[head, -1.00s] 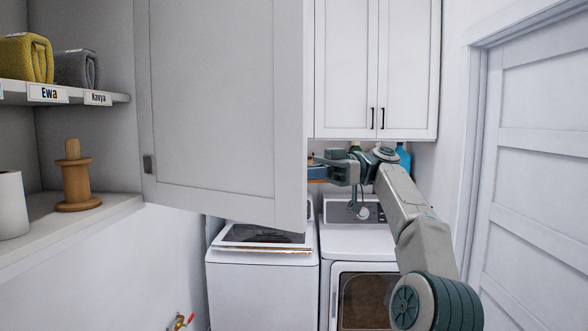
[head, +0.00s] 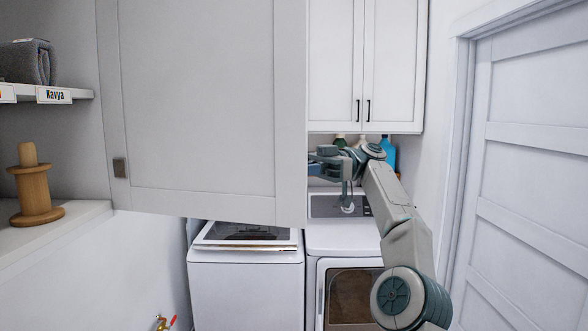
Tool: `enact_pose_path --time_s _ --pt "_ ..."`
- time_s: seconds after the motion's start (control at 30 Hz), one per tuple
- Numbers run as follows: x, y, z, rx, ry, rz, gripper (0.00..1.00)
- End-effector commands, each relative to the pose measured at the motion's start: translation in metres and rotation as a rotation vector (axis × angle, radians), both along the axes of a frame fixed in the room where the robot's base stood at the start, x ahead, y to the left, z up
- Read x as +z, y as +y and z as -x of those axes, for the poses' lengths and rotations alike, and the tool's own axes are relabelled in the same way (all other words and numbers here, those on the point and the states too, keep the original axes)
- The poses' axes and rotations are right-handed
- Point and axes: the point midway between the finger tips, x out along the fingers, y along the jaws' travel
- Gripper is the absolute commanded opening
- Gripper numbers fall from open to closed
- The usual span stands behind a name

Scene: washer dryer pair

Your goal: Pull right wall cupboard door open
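A large pale cupboard door (head: 200,100) stands open across the left and middle of the head view. Its left edge adjoins the open shelves. A closed two-door wall cupboard hangs at the back, with a left door (head: 333,60), a right door (head: 393,60) and dark upright handles (head: 368,110) near the middle. I cannot tell which door the task names. My gripper (head: 316,164) is at the open door's lower right edge, below the back cupboard. Its tip is partly hidden there, so neither finger opening nor contact is clear.
A white washer (head: 245,280) and dryer (head: 330,235) stand below. Bottles, one blue (head: 388,155), stand behind my arm. Left shelves hold a grey towel (head: 28,62) and wooden spool (head: 34,190). A white panelled door (head: 530,190) is at right.

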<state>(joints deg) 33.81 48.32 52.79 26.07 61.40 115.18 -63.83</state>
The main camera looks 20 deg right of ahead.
Motion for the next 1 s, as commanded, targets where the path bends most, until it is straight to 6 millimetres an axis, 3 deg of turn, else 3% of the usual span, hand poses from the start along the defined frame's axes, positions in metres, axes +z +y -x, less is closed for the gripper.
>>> enact_pose_path --time_s 0.67,0.7,0.73,1.0 --pt "0.0013 -0.0046 -0.0001 -0.006 -0.002 -0.002 0.00" --pt "0.0013 -0.0046 0.0000 -0.006 -0.002 -0.002 0.20" --pt "0.0013 -0.0046 -0.0001 -0.006 -0.002 -0.002 0.29" --pt "0.0006 -0.0047 -0.0001 -0.005 -0.001 -0.001 0.31"
